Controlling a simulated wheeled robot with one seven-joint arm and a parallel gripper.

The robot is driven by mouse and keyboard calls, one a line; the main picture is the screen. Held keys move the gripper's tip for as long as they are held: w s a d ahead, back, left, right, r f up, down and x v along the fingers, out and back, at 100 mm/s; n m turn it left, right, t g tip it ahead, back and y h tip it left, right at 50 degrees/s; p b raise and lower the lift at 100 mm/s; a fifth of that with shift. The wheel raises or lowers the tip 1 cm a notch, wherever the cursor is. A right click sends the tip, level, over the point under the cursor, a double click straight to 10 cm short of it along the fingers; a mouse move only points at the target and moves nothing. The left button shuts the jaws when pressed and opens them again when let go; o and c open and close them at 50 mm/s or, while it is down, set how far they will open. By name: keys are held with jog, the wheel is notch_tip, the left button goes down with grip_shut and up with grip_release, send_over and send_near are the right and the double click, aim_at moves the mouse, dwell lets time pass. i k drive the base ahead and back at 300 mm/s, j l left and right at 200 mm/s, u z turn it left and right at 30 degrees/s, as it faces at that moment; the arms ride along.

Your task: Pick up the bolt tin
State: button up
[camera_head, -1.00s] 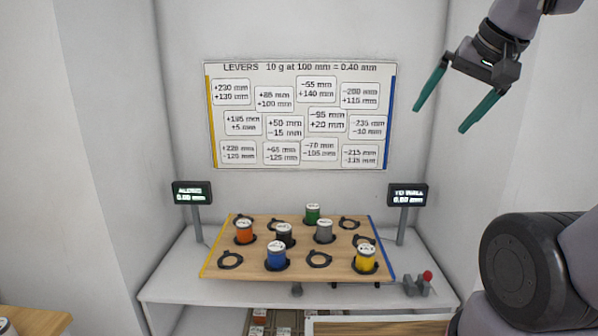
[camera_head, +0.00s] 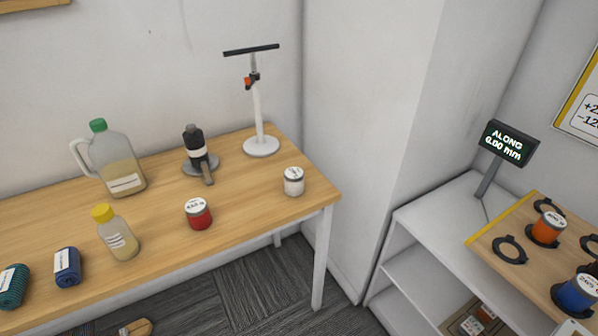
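No tin carries a label I can read as bolts, so I cannot tell which one is the bolt tin. In the head view, a red tin with a white marked lid (camera_head: 199,214) stands upright near the front of the wooden table (camera_head: 262,205). A white tin (camera_head: 293,181) stands upright near the table's right end. An orange tin (camera_head: 546,229) and a blue tin (camera_head: 576,294) sit on the wooden board (camera_head: 525,270) at the right. A dark tin is cut off at the right edge. My gripper is out of view.
The table also holds a jug with green cap (camera_head: 110,160), a yellow-capped bottle (camera_head: 117,235), blue and green rolls (camera_head: 67,267), a dark device (camera_head: 197,155) and a white stand (camera_head: 260,120). A gap of carpet separates table and white shelf unit (camera_head: 410,235).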

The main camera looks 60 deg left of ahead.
aim_at(293, 177)
jog(key=u, duration=2.5)
jog(key=i+j, duration=0.15)
jog(key=j, duration=0.15)
jog(key=i+j+z, duration=0.1)
jog(key=j, duration=0.2)
jog(key=i+j, duration=0.15)
jog(key=j, duration=0.15)
jog(key=i+j+z, duration=0.1)
jog(key=j, duration=0.2)
